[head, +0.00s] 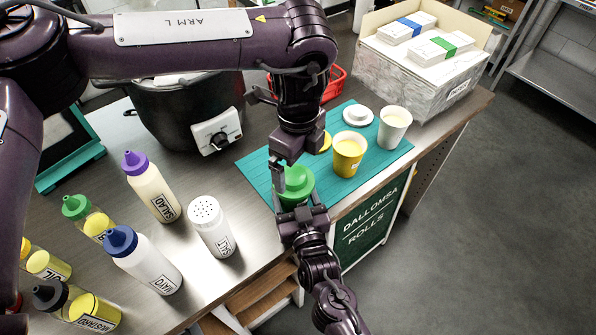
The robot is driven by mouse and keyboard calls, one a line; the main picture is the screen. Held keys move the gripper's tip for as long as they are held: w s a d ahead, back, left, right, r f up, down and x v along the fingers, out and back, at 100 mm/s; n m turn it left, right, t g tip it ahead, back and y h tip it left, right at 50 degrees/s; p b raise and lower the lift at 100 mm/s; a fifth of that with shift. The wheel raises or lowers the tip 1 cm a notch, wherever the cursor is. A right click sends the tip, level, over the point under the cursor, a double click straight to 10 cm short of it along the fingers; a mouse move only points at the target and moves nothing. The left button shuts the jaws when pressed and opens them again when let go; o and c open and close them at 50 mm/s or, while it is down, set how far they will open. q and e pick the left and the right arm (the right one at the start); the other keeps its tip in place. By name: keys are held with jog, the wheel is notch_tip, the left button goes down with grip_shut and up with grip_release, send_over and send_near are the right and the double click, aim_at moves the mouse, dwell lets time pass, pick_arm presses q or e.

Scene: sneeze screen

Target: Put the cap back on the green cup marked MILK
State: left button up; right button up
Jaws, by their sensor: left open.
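A green cap (298,173) with a raised knob sits at the top of the green cup (294,198) on the teal mat (256,172). From this angle I cannot tell whether it is fully seated. The cup's MILK marking is hidden. My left gripper (278,178) points down beside the knob, open, its fingers close to the cap. My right gripper (297,204) comes from the front, with its fingers on either side of the green cup and apparently closed on it. Part of the cup is hidden behind this gripper.
On the mat are an open yellow cup (347,155), a white cup (393,128), a white cap (357,115) and a yellow cap (326,142), partly hidden. A salt shaker (212,228) and several bottles stand left. A black pot (185,115) and a box (420,75) stand behind.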

pick_arm(q)
notch_tip(320, 180, up, 7)
dwell(0.3)
pick_arm(e)
jog(key=o, duration=1.5)
jog(key=shift+c, duration=0.2)
jog(key=b+v, duration=0.2)
jog(key=v, duration=0.5)
jog(key=shift+s+d, duration=0.1)
jog(key=shift+s, duration=0.1)
pick_arm(q)
notch_tip(320, 180, down, 2)
jog(key=shift+f, duration=0.1)
pick_arm(e)
jog(key=shift+s, duration=0.2)
